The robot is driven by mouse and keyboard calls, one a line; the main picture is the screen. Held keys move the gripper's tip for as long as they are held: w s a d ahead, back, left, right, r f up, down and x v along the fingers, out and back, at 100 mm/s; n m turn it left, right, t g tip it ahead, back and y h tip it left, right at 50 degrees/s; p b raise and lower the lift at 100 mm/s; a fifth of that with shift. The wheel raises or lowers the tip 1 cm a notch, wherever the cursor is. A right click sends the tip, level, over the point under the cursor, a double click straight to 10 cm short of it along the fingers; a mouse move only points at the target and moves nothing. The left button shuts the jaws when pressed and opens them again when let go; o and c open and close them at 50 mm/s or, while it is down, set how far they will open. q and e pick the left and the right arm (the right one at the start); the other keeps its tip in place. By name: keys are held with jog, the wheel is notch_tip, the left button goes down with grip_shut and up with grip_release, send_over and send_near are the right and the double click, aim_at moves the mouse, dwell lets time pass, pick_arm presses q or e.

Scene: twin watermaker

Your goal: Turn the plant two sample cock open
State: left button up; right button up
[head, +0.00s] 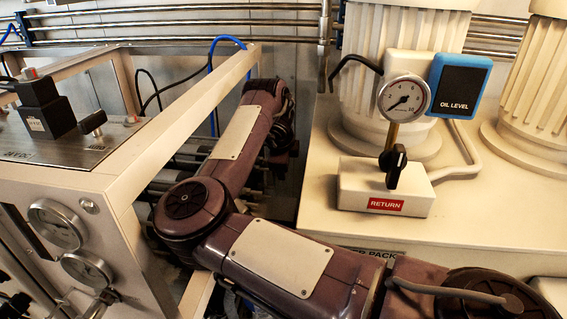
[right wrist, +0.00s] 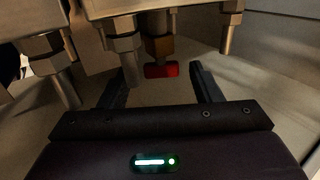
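A small cock with a red handle (right wrist: 161,70) hangs below a brass-coloured body (right wrist: 159,47) in the right wrist view. No label on it shows, so I cannot tell which plant it belongs to. The red handle lies crosswise in the picture. My right gripper (right wrist: 161,84) is open, with one dark finger on each side of the handle. Both fingers look clear of it; whether their tips reach its depth is hard to tell. In the head view a purple arm of mine bends beside the frame, and its gripper is hidden. My left gripper is not in view.
Metal fittings (right wrist: 125,45) hang on both sides of the cock, close to the fingers. In the head view a pale frame (head: 150,190) with gauges stands left. A pale unit with a RETURN block (head: 365,192), dial gauge (head: 404,98) and OIL LEVEL box (head: 458,86) stands right.

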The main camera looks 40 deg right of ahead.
jog(key=shift+d+f, duration=0.1)
jog(key=b+v, duration=0.2)
jog(key=v, duration=0.6)
jog(key=shift+d+f+b, duration=0.1)
jog(key=shift+b, duration=0.2)
